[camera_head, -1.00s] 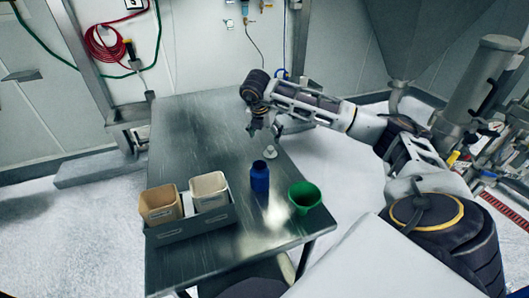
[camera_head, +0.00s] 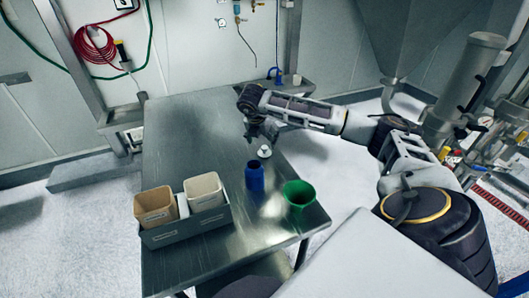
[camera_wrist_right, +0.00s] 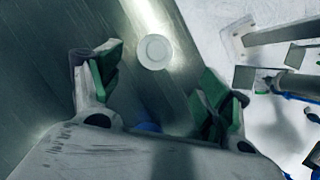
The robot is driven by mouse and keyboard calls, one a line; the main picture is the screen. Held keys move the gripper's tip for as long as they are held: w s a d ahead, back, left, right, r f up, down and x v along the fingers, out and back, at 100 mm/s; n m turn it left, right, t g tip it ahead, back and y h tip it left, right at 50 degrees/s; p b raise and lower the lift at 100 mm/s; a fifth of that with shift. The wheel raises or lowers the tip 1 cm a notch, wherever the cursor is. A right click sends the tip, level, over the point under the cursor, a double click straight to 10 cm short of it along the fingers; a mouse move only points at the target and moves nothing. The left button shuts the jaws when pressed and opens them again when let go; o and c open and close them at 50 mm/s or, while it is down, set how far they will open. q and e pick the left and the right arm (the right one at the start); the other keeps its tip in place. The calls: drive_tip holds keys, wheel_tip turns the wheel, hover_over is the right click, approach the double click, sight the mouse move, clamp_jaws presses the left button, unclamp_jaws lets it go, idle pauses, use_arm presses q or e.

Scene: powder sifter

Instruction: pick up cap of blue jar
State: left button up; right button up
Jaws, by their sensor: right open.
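The blue jar (camera_head: 254,177) stands upright on the metal table (camera_head: 190,120). A small white round piece, seemingly its cap (camera_head: 264,151), sits on the table just behind the jar. My right gripper (camera_head: 262,136) hangs just behind the cap, fingers downward. In the right wrist view my right gripper (camera_wrist_right: 162,80) is open and empty, with green finger pads apart. The cap (camera_wrist_right: 155,52) shows there as a white disc on the table, beyond and between the fingertips. A bit of blue, likely the jar (camera_wrist_right: 148,127), peeks over the gripper body. My left gripper is out of view.
A green funnel-like cup (camera_head: 300,195) stands right of the jar near the table's right edge. A grey tray (camera_head: 188,233) with two bins, one tan (camera_head: 155,207) and one cream (camera_head: 204,190), sits at front left. The table's back left is clear.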

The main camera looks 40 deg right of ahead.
sight(264, 147)
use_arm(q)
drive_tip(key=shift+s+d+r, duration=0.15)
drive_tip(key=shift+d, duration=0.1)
use_arm(e)
drive_tip(key=shift+x, duration=1.65)
drive_tip(key=shift+w+d+f+p, duration=0.3)
drive_tip(key=shift+w+f, duration=0.1)
drive_tip(key=shift+f, duration=0.2)
drive_tip(key=shift+w+d+f+p, duration=0.3)
drive_tip(key=shift+w+d+f, duration=0.05)
drive_tip(key=shift+f, duration=0.25)
drive_tip(key=shift+x, duration=0.9)
drive_tip(key=shift+d+f, duration=0.1)
drive_tip(key=shift+f, duration=0.15)
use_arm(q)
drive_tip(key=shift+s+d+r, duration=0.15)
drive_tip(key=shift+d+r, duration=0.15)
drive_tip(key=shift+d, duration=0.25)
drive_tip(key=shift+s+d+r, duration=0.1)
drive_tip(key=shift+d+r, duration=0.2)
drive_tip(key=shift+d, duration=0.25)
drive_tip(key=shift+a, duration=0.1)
